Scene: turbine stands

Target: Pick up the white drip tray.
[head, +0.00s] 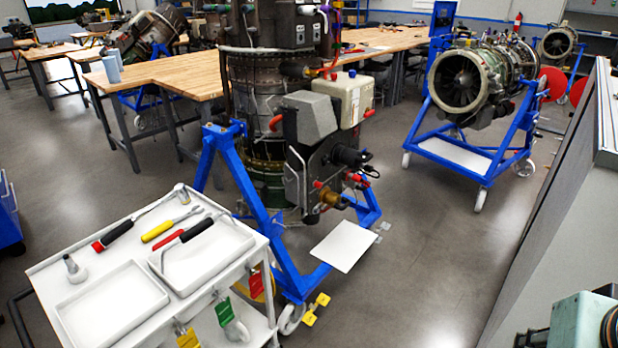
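A flat white tray (344,246) lies low at the foot of the near blue engine stand (262,215), below the upright engine (262,110). It looks empty, and its left edge meets the blue frame. A second white panel or tray (455,153) lies in the base of the blue stand under the right engine (460,80). I cannot tell from looks alone which one is the drip tray. My gripper's fingers are not in view.
A white tool cart (255,245) with several hand tools stands at the left front. A grey cabinet (560,190) fills the right side. The grey floor (425,255) between them is clear. A pale green and black part (585,322) shows at the lower right corner. Wooden workbenches (180,72) stand behind.

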